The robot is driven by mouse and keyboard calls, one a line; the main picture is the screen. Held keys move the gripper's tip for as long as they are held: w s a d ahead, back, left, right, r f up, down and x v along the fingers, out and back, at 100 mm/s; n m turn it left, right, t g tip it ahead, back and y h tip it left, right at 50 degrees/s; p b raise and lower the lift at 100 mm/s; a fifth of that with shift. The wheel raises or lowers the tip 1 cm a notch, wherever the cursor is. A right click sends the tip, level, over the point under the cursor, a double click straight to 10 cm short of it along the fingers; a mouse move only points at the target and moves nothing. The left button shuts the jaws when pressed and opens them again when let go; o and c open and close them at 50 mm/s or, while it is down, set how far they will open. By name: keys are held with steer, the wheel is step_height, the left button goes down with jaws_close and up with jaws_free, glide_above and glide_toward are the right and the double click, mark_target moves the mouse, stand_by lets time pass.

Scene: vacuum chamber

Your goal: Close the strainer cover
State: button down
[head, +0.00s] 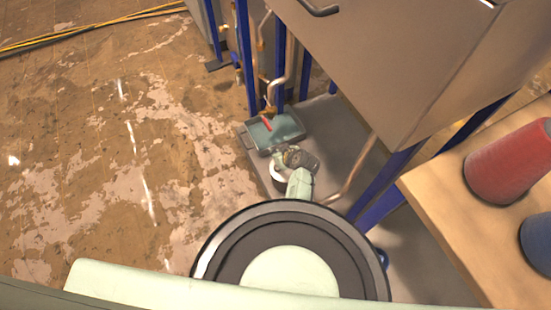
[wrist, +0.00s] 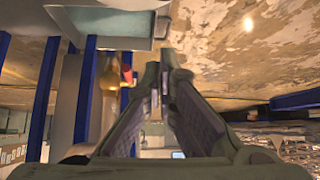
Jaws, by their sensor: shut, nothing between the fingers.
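My gripper (wrist: 153,80) is in the middle of the wrist view. Its two dark fingers are together and empty. In the head view, the end of my arm is beside a shallow grey-green tray (head: 287,128) under the chamber. This tray also shows at the top of the wrist view (wrist: 105,24), just beyond the fingertips. A brass fitting (wrist: 108,85) with a red handle (wrist: 127,74) is left of the fingers. The red handle lies over the tray in the head view (head: 266,125). I cannot make out which part is the strainer cover.
The large metal chamber (head: 400,60) stands above on blue posts (head: 246,55). A copper pipe (head: 354,170) runs down near my arm. A wooden surface at right holds a red cylinder (head: 510,163) and a blue one (head: 538,240). The worn floor (head: 90,150) at left is clear.

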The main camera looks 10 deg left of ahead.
glide_above(274, 164)
steer(key=w+a, duration=0.2)
steer(key=w, duration=0.1)
step_height(274, 164, down, 5)
steer(key=s+d, duration=0.1)
steer(key=s+d+p, duration=0.1)
steer(key=shift+s+p, duration=0.3)
steer(key=shift+s, duration=0.1)
steer(key=shift+s+d+f, duration=0.1)
steer(key=shift+s+d, duration=0.2)
steer(key=shift+s, duration=0.1)
steer(key=shift+f, duration=0.1)
